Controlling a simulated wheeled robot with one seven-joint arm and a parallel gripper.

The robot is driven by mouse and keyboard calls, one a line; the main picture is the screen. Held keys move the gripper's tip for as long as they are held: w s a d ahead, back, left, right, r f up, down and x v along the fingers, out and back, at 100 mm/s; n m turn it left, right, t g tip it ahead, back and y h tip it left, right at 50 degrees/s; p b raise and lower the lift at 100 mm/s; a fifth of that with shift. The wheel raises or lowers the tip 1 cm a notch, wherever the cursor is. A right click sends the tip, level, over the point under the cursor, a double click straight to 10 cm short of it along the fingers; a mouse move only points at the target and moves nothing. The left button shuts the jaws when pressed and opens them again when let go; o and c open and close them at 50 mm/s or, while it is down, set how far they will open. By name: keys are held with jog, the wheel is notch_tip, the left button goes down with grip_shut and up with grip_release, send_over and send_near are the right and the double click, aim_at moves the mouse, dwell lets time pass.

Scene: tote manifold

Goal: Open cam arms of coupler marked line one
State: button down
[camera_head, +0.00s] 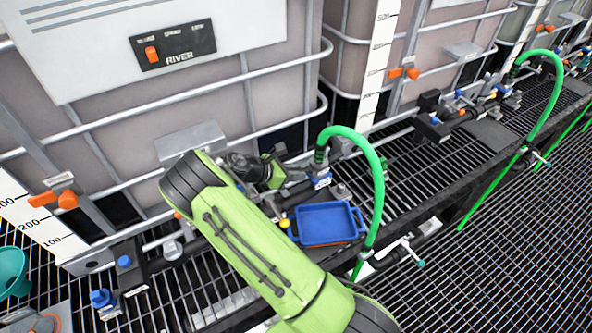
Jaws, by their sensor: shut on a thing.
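My green arm reaches up from the bottom, and my gripper (281,176) is at its far end, beside the pipe fittings in front of the near tank. The gripper is shut on a small part of the coupler there, apparently a cam arm. My own arm and wrist hide most of the grip. The coupler (320,178) sits at the lower end of a green hose (375,165) and carries a small blue-and-white tag. The tag's writing is too small to read, so I cannot tell whether it says line one. The exact angle of the cam arms is unclear.
A blue tray (326,241) lies on the black grating right of my arm. A large caged tank (255,60) marked RIVER stands behind. More tanks, couplers and green hoses run along the right. A teal funnel-like vessel (12,268) is at the left edge.

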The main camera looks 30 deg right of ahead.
jog(key=shift+f+h, duration=0.2)
jog(key=shift+h, duration=0.2)
jog(key=c, duration=1)
grip_release()
jog(key=shift+a, duration=0.1)
jog(key=v, duration=1.5)
jog(key=shift+a+r, duration=0.2)
jog(key=shift+a, duration=0.1)
